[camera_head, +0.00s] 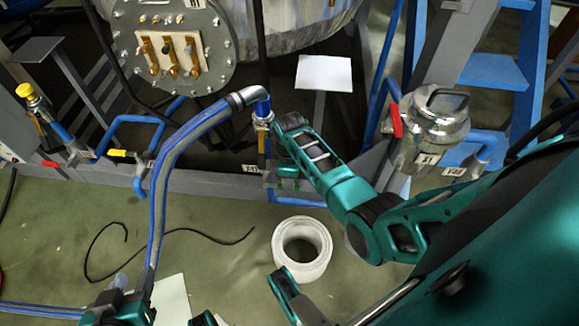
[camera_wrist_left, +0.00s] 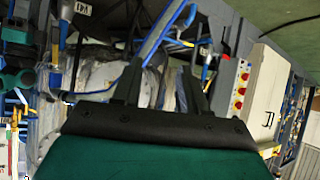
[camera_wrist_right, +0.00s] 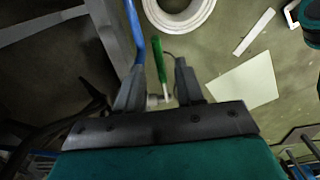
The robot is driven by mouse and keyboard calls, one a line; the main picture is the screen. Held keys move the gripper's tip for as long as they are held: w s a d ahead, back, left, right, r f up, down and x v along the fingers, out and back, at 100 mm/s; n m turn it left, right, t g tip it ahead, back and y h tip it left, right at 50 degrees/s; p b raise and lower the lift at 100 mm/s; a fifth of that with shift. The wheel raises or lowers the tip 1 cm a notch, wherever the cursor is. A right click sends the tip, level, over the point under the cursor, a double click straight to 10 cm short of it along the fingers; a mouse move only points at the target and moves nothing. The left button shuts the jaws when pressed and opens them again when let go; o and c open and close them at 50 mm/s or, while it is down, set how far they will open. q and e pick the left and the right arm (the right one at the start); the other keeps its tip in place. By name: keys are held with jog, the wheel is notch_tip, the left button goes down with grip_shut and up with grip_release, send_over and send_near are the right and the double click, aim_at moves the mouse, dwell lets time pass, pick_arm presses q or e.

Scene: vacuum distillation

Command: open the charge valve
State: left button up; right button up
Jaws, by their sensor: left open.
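A green lever handle (camera_wrist_right: 160,60) shows in the right wrist view between the fingers of my right gripper (camera_wrist_right: 159,66), with a small metal part at its lower end. The fingers are apart; I cannot tell whether they touch the handle. In the head view, small green parts (camera_head: 288,173) show on the blue pipework beside the forearm of my right arm; the right fingertips are hard to make out there. My left gripper (camera_wrist_left: 160,68) is open, and a blue hose passes beyond its fingers. It is also at the lower left of the head view (camera_head: 132,285), by the blue-grey hose (camera_head: 160,190).
A white coil (camera_head: 302,249) lies on the floor, with white sheets nearby. A metal canister (camera_head: 430,130) with a red handle (camera_head: 396,120) stands at right. A yellow-handled valve (camera_head: 117,153) is on the left pipework. A large flanged vessel (camera_head: 170,45) stands at the back.

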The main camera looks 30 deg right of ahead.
jog(key=shift+f+b, duration=0.55)
jog(key=shift+f, duration=0.85)
jog(key=shift+c, duration=0.2)
grip_shut()
